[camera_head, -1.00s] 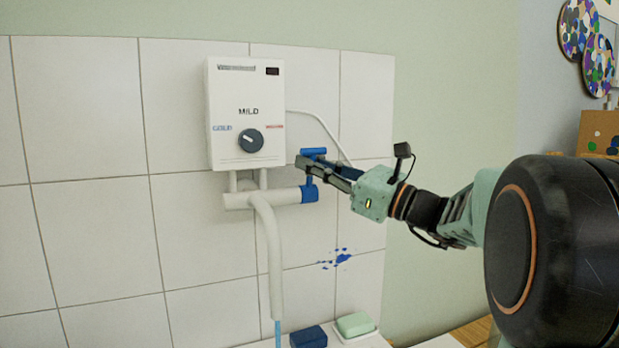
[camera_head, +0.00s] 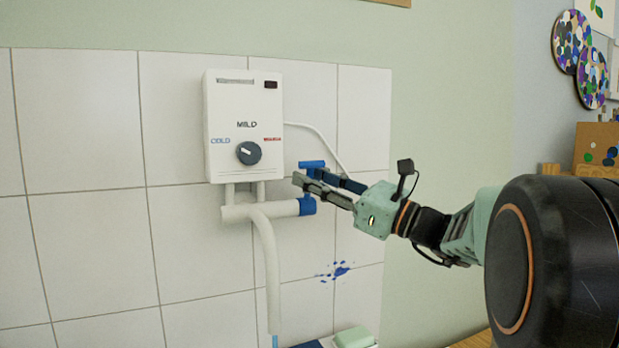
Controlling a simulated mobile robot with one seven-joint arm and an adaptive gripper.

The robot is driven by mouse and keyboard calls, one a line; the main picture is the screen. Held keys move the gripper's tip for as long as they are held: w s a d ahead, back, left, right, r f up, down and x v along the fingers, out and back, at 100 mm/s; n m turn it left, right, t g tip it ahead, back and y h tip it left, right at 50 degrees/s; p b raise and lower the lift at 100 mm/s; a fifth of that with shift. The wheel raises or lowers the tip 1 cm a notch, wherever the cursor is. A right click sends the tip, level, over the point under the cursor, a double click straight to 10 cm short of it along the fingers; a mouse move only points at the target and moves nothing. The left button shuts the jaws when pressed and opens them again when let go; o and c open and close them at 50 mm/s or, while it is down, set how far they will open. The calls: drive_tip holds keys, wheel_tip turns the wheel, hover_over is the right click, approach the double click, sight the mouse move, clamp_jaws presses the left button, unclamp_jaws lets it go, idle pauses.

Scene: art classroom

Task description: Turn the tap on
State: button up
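The tap is a white pipe (camera_head: 240,213) under a wall heater, with a blue end piece (camera_head: 307,206) and a blue T-shaped handle (camera_head: 313,164) above it. A white spout (camera_head: 268,275) hangs down from it, and a thin blue water stream (camera_head: 275,341) shows below its mouth. My gripper (camera_head: 307,182) reaches in from the right, at the handle's stem just below the crossbar. Its two fingers look parted, with a gap between them. The fingers partly hide the stem; I cannot tell whether they touch it.
The white heater (camera_head: 243,120) with a dark dial (camera_head: 249,153) is on the tiled wall above the pipe. A thin white hose (camera_head: 325,150) runs behind my gripper. A green soap bar (camera_head: 354,338) lies at the bottom edge. The tiles at left are clear.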

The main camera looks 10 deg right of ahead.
drive_tip(key=v, duration=1.1)
